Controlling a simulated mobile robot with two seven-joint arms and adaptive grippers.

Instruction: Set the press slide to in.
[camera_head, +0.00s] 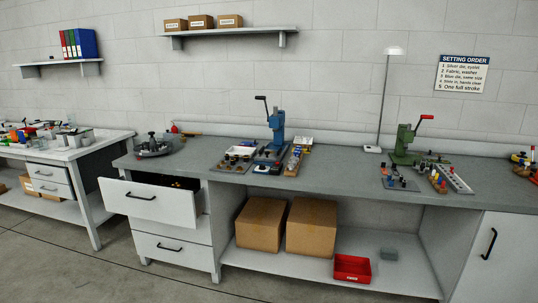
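A blue hand press (277,125) with a dark lever raised to the upper left stands on the grey workbench (340,172), left of centre. A blue base extends toward the bench's front edge below it. A green hand press (403,145) with a red-tipped lever stands farther right on the same bench. The press slide is too small to make out, and I cannot tell its position or which press it belongs to. Neither of my grippers is in view.
A drawer (142,197) stands open at the bench's left front. Trays and small parts surround both presses. A lamp (387,95) stands between them. Cardboard boxes (311,228) and a red bin (352,268) sit on the lower shelf. The floor at front left is clear.

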